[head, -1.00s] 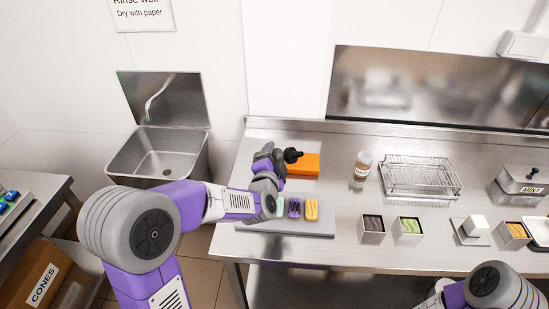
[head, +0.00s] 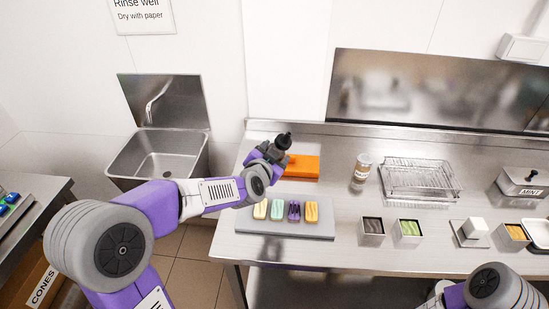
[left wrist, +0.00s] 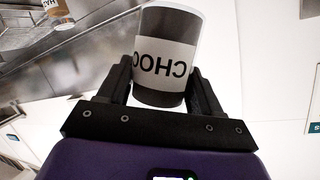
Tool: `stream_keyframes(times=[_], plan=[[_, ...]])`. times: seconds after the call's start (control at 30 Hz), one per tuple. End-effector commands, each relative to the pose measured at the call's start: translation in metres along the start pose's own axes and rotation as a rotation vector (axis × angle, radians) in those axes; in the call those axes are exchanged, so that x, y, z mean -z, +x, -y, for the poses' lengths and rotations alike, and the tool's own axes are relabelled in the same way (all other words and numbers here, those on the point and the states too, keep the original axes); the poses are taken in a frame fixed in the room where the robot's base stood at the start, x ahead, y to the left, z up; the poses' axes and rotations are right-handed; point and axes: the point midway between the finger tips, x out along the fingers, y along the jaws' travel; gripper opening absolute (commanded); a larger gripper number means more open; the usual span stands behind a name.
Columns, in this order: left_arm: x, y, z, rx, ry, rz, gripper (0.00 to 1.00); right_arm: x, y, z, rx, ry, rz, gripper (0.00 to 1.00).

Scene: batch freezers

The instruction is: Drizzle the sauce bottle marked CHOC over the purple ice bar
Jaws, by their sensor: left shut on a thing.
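My left gripper (head: 272,152) is shut on a dark sauce bottle (head: 284,141) with a black nozzle. It holds the bottle nearly upright, nozzle up, beside the orange block at the back of the counter. In the left wrist view the bottle (left wrist: 167,55) sits between both fingers, and its white label reads CHOC, upside down in the picture. The purple ice bar (head: 294,211) lies on a grey board (head: 285,229), with dark streaks across its top. It is between a mint-green bar (head: 277,209) and an orange-yellow bar (head: 312,211). My right gripper is out of view.
A pale yellow bar (head: 260,209) lies leftmost on the board. The orange block (head: 305,167) stands behind it. Another bottle (head: 362,167), a wire rack (head: 420,178) and topping tubs (head: 373,231) stand to the right. A sink (head: 160,155) is left.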

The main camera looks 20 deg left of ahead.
Motion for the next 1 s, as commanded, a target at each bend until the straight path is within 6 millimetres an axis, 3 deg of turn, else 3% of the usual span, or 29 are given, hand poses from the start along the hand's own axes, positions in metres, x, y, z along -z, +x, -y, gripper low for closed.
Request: stream_keyframes(times=[1.0], plan=[[0.009,-0.003,0.005,-0.141,-0.391,-0.004,0.33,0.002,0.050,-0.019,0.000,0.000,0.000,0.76]])
